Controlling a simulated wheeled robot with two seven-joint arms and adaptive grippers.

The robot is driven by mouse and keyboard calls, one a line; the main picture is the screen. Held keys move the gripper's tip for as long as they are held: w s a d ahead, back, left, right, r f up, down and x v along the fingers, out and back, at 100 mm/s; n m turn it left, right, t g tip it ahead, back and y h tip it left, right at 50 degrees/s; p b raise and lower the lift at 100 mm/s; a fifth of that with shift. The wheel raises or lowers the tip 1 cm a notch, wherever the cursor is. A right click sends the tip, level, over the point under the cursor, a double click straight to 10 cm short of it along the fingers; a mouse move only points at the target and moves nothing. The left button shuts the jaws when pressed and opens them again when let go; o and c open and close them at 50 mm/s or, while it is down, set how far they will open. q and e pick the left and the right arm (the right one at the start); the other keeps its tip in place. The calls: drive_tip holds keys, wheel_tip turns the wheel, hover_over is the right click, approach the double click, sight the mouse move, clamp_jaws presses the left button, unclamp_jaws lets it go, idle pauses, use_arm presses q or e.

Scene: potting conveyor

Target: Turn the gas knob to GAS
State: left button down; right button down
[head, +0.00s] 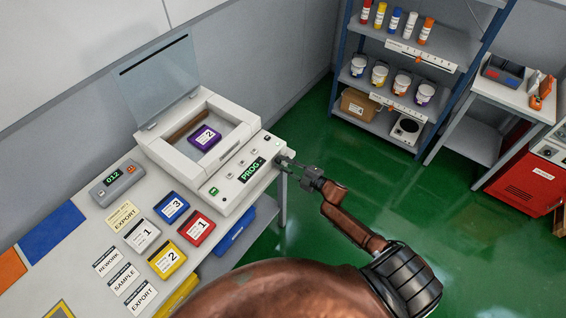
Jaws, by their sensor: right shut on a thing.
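A white machine (228,198) with a raised clear lid (160,80) stands on the bench, and its front panel has a green display reading PROG (252,169). My right gripper (289,163) is at the right end of that panel. It is shut on a small part there, which looks like the gas knob; the fingers hide most of it. I cannot read the knob's setting or any GAS marking. My left gripper is not in view.
A purple block (204,138) marked 2 lies inside the machine's tray. Several coloured blocks and label cards lie on the bench (80,267), with a small grey device (116,183) showing 012. A shelf rack (420,50) stands at the back right. The green floor between is clear.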

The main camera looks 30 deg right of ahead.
drive_tip(key=shift+f+m, duration=0.1)
drive_tip(key=shift+m, duration=0.6)
drive_tip(key=c, duration=1.7)
unclamp_jaws()
drive_tip(key=shift+c, duration=0.2)
drive_tip(key=v, duration=1.2)
drive_tip(key=shift+d, duration=0.15)
